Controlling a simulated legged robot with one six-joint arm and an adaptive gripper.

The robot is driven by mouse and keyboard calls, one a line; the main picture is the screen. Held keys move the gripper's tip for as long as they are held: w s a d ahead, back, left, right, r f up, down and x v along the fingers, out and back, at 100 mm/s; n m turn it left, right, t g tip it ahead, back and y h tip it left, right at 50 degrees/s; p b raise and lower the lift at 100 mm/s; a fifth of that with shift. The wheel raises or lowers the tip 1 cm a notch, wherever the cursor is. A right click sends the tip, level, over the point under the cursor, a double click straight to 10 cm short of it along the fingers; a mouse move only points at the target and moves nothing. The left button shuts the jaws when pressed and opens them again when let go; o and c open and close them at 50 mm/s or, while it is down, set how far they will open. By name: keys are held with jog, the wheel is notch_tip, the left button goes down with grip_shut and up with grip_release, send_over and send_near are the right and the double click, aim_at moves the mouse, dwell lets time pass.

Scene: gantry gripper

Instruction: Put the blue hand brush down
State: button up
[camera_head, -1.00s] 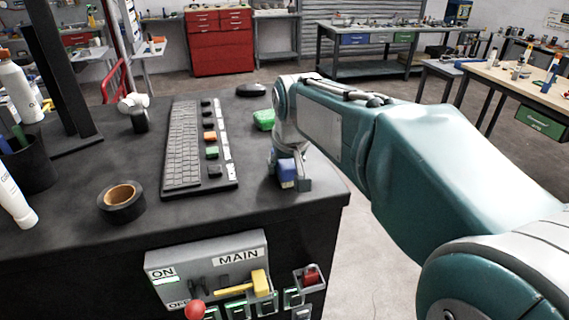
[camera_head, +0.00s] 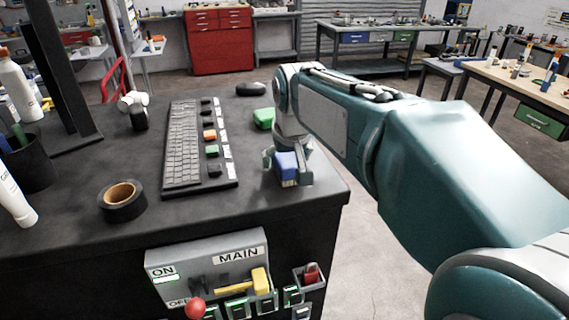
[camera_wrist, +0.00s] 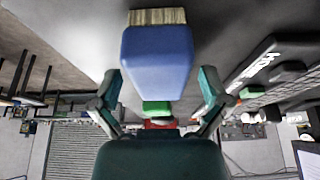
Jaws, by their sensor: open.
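The blue hand brush (camera_head: 286,164) is at the right front part of the black desk top (camera_head: 240,205), its bristle end towards the desk's front edge. It appears to rest on the desk. The wrist view shows its blue body (camera_wrist: 158,58) and pale bristles (camera_wrist: 157,17). My gripper (camera_head: 287,172) is open around the brush, with one finger on each side. In the wrist view, gaps show between the fingers of my gripper (camera_wrist: 161,78) and the brush. The brush's underside is hidden.
A keyboard-like panel (camera_head: 183,150) lies left of the brush, with a tape roll (camera_head: 122,198) farther left. A green object (camera_head: 263,118) and a black mouse-like object (camera_head: 251,89) lie behind. A switch box (camera_head: 208,268) is on the desk's front. Bare desk surrounds the brush's left and front.

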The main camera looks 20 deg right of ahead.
jog(key=v, duration=1)
jog(key=shift+r, duration=0.2)
jog(key=s+f+t, duration=0.1)
jog(key=s+f, duration=1.5)
jog(key=s, duration=0.1)
jog(key=shift+o, duration=0.2)
notch_tip(320, 180, up, 16)
jog(key=g, duration=0.4)
send_over(289, 159)
jog(key=shift+f, duration=0.2)
jog(key=f, duration=0.3)
jog(key=w+f, duration=0.1)
jog(key=f, duration=0.6)
jog(key=shift+w+a+f, duration=0.25)
jog(key=shift+f, duration=0.1)
jog(key=shift+f, duration=0.2)
